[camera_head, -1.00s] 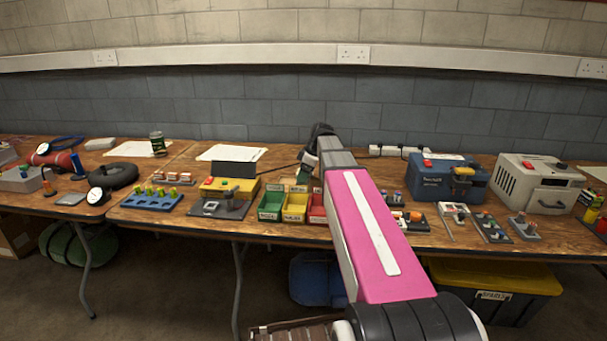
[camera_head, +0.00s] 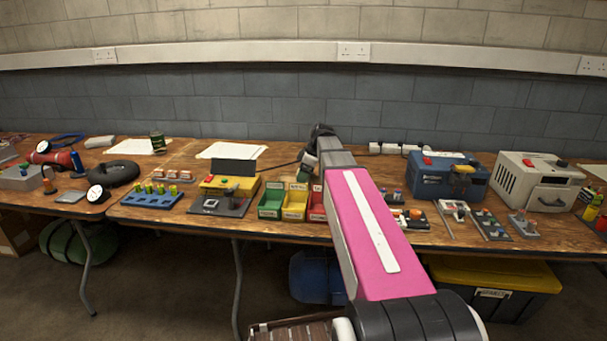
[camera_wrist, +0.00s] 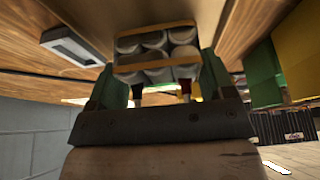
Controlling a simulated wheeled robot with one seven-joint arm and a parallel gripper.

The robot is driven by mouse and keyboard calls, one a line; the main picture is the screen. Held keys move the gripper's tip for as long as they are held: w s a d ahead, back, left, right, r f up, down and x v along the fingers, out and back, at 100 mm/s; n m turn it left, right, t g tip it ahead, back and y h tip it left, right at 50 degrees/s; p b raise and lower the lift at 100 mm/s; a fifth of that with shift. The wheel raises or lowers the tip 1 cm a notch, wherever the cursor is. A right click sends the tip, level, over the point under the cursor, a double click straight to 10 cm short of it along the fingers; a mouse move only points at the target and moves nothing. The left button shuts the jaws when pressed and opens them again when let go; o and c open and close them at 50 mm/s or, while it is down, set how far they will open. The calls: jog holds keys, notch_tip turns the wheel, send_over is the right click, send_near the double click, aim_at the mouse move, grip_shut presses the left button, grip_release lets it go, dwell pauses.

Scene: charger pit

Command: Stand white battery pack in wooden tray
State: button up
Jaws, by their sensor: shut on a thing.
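The white battery pack (camera_wrist: 158,52) shows in the wrist view as several white cylinders bound by yellow bands, with dark and red leads at its near end. My gripper (camera_wrist: 158,88) has its green fingers shut on the pack's two sides. In the head view my gripper (camera_head: 308,163) is small and partly hidden by my arm, above the bench behind the colored bins. A brown wooden surface (camera_wrist: 155,10) lies close beyond the pack in the wrist view. I cannot tell whether it is the wooden tray, or whether the pack touches it.
Green, yellow and red bins (camera_head: 293,205) stand at the bench front below my gripper. A yellow box with a raised dark lid (camera_head: 228,187) is to their left. A blue case (camera_head: 447,178) and a white unit (camera_head: 538,182) stand right. My arm hides the bench between.

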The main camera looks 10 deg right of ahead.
jog(key=shift+f, duration=0.25)
dwell(0.5)
jog(key=o, duration=1.3)
jog(key=shift+c, duration=0.2)
jog(key=shift+r, duration=0.1)
jog(key=shift+r, duration=3.4)
jog(key=shift+s, duration=0.15)
